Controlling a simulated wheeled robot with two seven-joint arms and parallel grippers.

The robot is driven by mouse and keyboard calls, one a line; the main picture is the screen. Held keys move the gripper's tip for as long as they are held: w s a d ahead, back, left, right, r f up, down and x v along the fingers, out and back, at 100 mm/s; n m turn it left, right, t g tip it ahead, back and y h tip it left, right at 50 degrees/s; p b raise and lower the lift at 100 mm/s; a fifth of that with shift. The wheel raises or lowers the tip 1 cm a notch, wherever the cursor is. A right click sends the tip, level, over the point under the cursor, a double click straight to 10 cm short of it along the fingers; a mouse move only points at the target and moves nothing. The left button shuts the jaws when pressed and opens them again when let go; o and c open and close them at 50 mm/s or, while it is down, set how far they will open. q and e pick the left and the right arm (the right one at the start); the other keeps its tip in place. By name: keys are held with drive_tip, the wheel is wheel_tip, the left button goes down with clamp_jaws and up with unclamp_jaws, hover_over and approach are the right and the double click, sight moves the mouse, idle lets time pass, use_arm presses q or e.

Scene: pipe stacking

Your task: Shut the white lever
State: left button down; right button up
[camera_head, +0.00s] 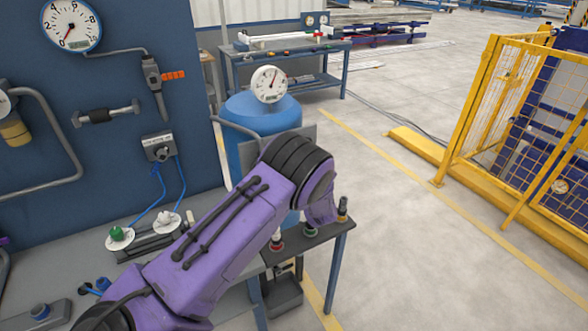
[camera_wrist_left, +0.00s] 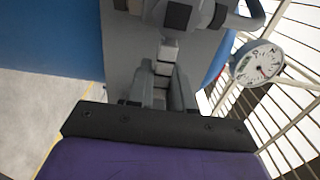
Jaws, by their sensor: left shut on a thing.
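In the left wrist view, a whitish, narrow piece that looks like the white lever (camera_wrist_left: 167,53) runs down from a dark grey fitting into my left gripper (camera_wrist_left: 162,78). The grey fingers are shut on it, one on each side. The lower end of the lever is hidden between the fingers. In the head view, my purple left arm reaches from the bottom left to the middle and hides the gripper and lever. My right gripper shows in neither view.
A blue tank (camera_head: 262,118) with a round gauge (camera_head: 269,84) stands behind my arm. A blue tool panel (camera_head: 110,100) is at left above a grey workbench (camera_head: 75,262). A yellow fence (camera_head: 470,105) stands at right.

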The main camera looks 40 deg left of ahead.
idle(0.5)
use_arm(q)
drive_tip(key=c, duration=1.1)
unclamp_jaws()
drive_tip(key=shift+f, duration=0.1)
drive_tip(key=b+v, duration=0.3)
drive_tip(key=v, duration=0.7)
drive_tip(key=shift+d, duration=0.2)
drive_tip(key=shift+s, duration=0.15)
